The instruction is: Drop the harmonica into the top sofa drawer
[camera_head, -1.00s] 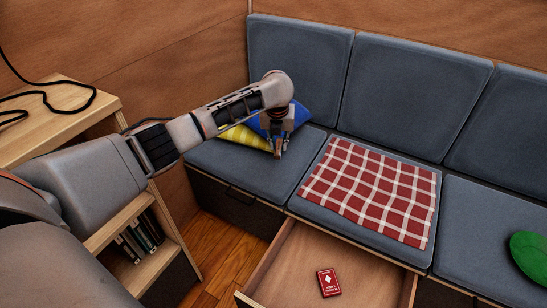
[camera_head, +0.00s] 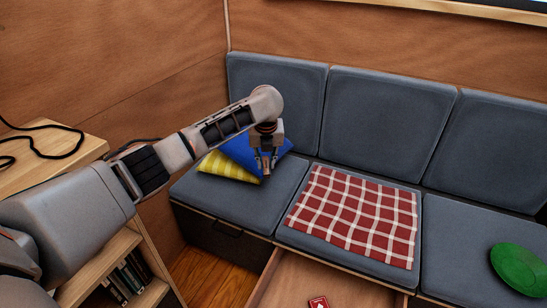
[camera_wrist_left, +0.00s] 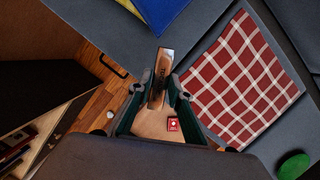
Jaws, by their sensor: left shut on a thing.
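My left gripper (camera_head: 265,174) is shut on the harmonica and holds it above the left sofa seat, in front of the pillows. In the left wrist view the harmonica (camera_wrist_left: 161,78) is a long metal and wood-brown piece between the fingers (camera_wrist_left: 160,92), pointing away from the wrist. In the head view the fingers mostly hide it. The sofa drawer (camera_head: 345,277) is open below the middle seat, its lower part cut off by the picture edge. It also shows in the left wrist view (camera_wrist_left: 152,125), partly behind the gripper. My right gripper is not in view.
A red card box (camera_head: 318,302) lies in the drawer. A red checkered cloth (camera_head: 355,215) covers the middle seat. Blue (camera_head: 250,152) and yellow (camera_head: 229,168) pillows lie on the left seat. A green round object (camera_head: 518,268) is at right. A wooden shelf (camera_head: 108,268) stands at left.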

